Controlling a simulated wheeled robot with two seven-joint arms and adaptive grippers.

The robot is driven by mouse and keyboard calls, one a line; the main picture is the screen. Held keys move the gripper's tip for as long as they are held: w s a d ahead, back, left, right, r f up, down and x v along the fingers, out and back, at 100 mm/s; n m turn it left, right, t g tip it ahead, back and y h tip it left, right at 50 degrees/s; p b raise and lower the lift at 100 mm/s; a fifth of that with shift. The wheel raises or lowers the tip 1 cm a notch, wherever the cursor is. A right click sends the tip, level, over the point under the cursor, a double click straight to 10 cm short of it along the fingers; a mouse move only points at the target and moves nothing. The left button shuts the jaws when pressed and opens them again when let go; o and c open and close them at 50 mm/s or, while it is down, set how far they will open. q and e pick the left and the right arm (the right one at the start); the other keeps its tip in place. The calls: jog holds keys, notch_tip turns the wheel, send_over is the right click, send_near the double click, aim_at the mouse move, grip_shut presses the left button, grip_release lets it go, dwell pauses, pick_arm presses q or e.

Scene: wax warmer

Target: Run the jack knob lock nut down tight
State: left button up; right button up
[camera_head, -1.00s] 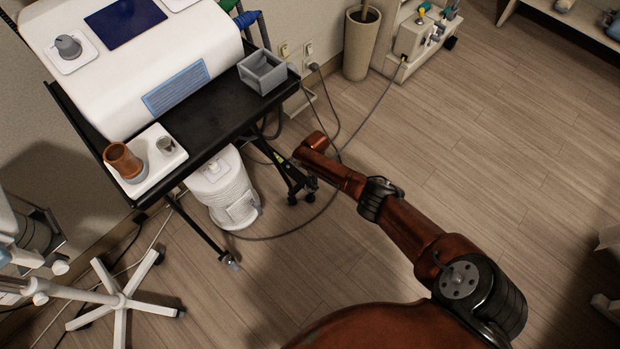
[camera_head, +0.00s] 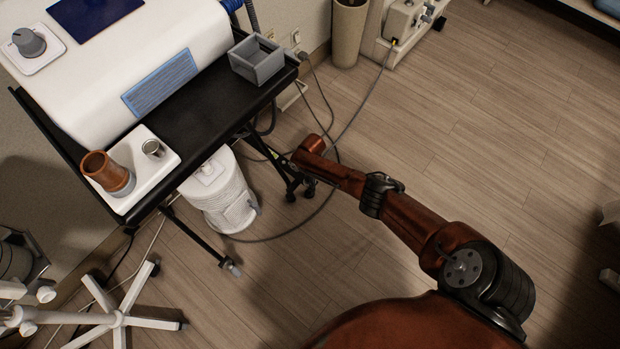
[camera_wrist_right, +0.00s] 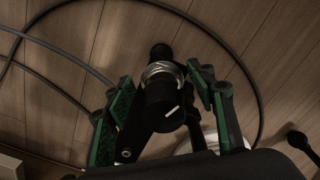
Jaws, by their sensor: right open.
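In the right wrist view a black knob (camera_wrist_right: 165,103) with a white mark stands at the middle. A ridged silver ring (camera_wrist_right: 162,70), which looks like the lock nut, sits just beyond it. My right gripper (camera_wrist_right: 161,82) is open, its green-padded fingers on either side of the ring and knob. A gap shows at the right finger; I cannot tell whether the left one touches. In the head view my right arm reaches toward the black cart (camera_head: 205,115), and its gripper is hidden. My left gripper is in neither view.
On the cart are a white machine (camera_head: 130,50), a grey open box (camera_head: 257,62) and a white tray (camera_head: 140,180) with a brown cup and a small metal cup. A white ribbed canister (camera_head: 222,195) stands below, near grey cables.

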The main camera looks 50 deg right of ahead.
jog(key=shift+c, duration=0.7)
jog(key=c, duration=1)
jog(key=shift+m, duration=0.8)
jog(key=o, duration=1.1)
jog(key=shift+o, duration=0.2)
jog(key=shift+r, duration=6)
